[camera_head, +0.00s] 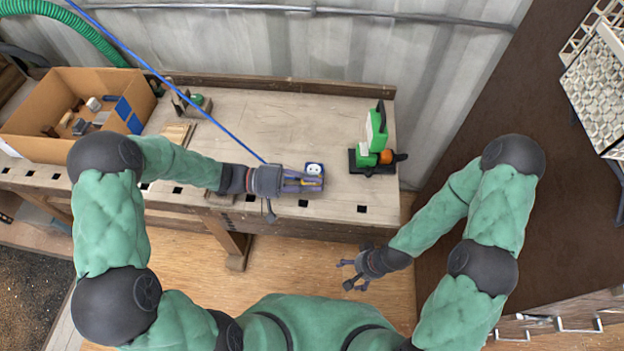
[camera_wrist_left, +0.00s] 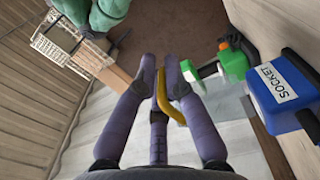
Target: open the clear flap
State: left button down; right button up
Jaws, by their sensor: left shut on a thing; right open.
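A blue socket box (camera_head: 314,168) with a round white socket face stands near the bench's front edge in the head view. The left wrist view shows its blue side (camera_wrist_left: 284,92) with a SOCKET label, at the right. My right gripper (camera_head: 345,274) is open and empty, low in front of the bench.
A green and orange device (camera_head: 375,143) on a black base stands right of the box. A cardboard box (camera_head: 40,113) of small parts is at the far left. A blue cable (camera_head: 165,85) slants down to near my left gripper. The bench behind the socket box is clear.

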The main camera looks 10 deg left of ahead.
pick_arm(q)
jog(key=shift+s+f, duration=0.1)
jog(key=shift+f, duration=0.2)
jog(key=c, duration=1.4)
grip_release()
jog(key=shift+r, duration=0.1)
jog(key=shift+a, duration=0.3)
jog(key=a, duration=1.1)
jog(key=shift+a, duration=0.25)
